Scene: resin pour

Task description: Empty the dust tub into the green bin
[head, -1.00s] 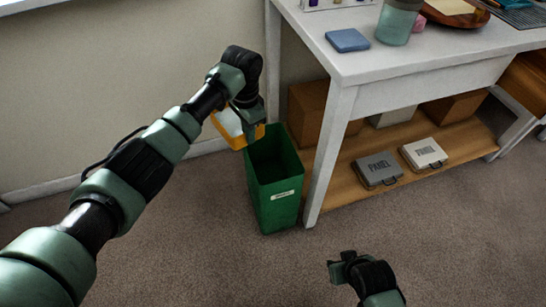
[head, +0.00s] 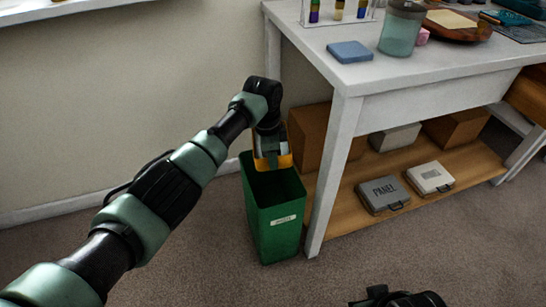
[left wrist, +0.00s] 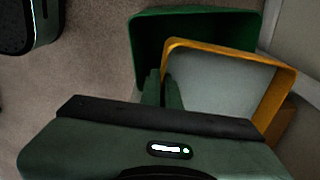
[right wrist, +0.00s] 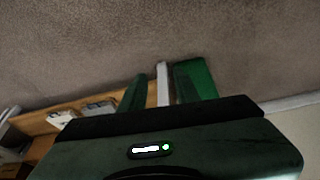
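The dust tub (head: 286,162), orange-yellow with a pale grey inside, hangs just above the back of the green bin's opening. The green bin (head: 272,222) stands upright on the carpet beside the white table leg, with a pale label on its front. My left gripper (head: 268,150) is shut on the tub's wall. In the left wrist view the tub (left wrist: 280,95) shows its pale inside, overlapping the bin's opening (left wrist: 195,14). I cannot tell whether dust lies in it. My right gripper (right wrist: 158,90) is empty, fingers apart, low at the bottom of the head view.
The white table (head: 345,100) stands right of the bin, its leg close by. Its wooden lower shelf (head: 400,180) holds cardboard boxes and two flat cases. A jar (head: 400,28) and a blue block (head: 350,51) are on top. The carpet in front is clear.

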